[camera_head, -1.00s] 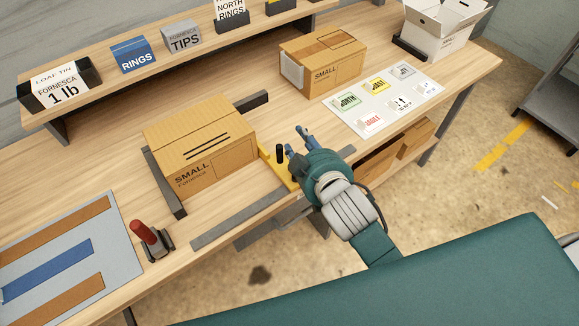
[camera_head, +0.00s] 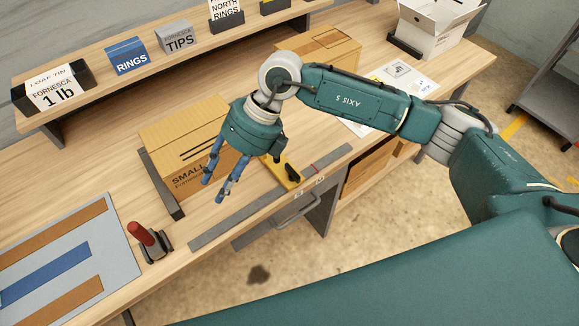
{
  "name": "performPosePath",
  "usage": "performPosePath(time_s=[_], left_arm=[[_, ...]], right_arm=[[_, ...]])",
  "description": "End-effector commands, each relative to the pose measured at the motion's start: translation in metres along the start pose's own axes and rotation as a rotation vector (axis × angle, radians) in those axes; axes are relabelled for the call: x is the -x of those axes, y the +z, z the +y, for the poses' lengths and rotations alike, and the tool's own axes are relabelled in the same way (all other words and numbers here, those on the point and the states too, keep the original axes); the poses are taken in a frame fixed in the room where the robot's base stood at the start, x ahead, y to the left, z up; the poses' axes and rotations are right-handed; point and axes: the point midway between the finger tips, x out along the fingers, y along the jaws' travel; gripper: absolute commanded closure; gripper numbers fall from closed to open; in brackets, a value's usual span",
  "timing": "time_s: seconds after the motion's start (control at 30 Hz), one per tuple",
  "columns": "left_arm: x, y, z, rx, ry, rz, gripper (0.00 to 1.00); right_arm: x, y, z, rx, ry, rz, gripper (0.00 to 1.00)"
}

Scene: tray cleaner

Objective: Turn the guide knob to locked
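The guide is a yellow block (camera_head: 281,176) at the right side of the small Fornesca carton (camera_head: 165,140). A black knob (camera_head: 292,173) sits on the block's right part; it is too small to read whether it stands at locked. The block's far end is partly hidden by my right gripper and arm. My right gripper (camera_head: 214,191) hangs over the carton's front right corner, left of the knob and apart from it. Its blue fingers are spread and nothing is between them. My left gripper is not in view.
A ruled grey rail (camera_head: 225,230) runs along the table's front edge. My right arm covers part of a second carton (camera_head: 345,52) and the label sheet (camera_head: 415,80).

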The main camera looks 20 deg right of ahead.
Motion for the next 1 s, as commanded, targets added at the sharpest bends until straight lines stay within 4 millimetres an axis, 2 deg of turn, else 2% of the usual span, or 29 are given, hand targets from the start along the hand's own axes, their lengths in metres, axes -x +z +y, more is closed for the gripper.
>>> performPosePath(time_s=[0.03,0.1,0.13,0.23,0.37,0.47,0.8,1.0], left_arm=[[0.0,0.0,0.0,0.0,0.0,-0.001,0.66],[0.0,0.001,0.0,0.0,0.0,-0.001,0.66],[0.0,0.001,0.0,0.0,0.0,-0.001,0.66],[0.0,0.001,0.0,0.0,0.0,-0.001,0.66],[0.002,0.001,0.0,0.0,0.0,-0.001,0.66],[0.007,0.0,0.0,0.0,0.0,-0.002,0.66],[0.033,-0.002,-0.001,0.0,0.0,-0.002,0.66],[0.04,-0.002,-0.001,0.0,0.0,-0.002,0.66]], right_arm=[[0.019,0.001,-0.042,-0.01,-0.156,0.028,0.65],[0.044,-0.003,-0.089,-0.04,-0.331,0.068,0.65],[0.055,-0.004,-0.104,-0.053,-0.391,0.079,0.65],[0.084,-0.009,-0.138,-0.091,-0.53,0.107,0.65],[0.096,-0.013,-0.154,-0.113,-0.596,0.121,0.65],[0.09,-0.015,-0.16,-0.116,-0.598,0.125,0.65],[0.038,-0.024,-0.192,-0.115,-0.594,0.126,0.65],[0.017,-0.027,-0.206,-0.113,-0.593,0.124,0.65]])
